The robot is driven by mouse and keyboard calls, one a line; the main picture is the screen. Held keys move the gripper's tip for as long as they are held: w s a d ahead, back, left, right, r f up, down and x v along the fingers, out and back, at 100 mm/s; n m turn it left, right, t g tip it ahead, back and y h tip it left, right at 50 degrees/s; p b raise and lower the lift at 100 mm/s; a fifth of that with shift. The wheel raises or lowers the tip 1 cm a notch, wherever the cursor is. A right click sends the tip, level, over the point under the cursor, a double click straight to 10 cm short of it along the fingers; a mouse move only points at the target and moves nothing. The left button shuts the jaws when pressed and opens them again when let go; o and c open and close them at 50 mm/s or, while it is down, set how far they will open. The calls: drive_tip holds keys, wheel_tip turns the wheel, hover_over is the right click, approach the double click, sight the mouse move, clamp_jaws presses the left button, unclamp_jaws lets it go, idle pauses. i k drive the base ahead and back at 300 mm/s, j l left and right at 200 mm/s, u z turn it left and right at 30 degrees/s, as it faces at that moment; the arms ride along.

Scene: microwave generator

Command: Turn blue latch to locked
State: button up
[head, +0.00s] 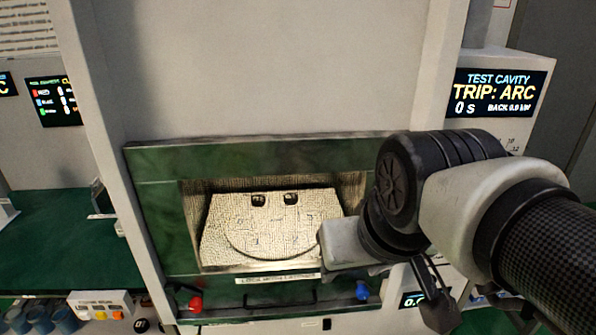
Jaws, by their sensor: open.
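The blue latch (362,290) is a small blue knob at the lower right of the green-framed cavity front (250,158). Its exact turn angle is too small to tell. A red latch (195,303) sits at the lower left of the same front. My gripper (434,298) hangs to the right of the blue latch, apart from it in the picture. It is open, and nothing shows between its thin dark fingers. My wrist covers the right part of the cavity front.
A dark handle (280,302) lies between the latches. The screen (499,92) at right reads "TEST CAVITY, TRIP: ARC, 0 s". A green-topped bench (45,240) stands at left, with a button box (100,304) and blue cups (62,319) lower down.

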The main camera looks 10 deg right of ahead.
sight(363, 292)
drive_tip(key=z, duration=0.6)
drive_tip(key=i+j+z, duration=0.1)
drive_tip(key=j+z, duration=0.65)
drive_tip(key=j, duration=0.2)
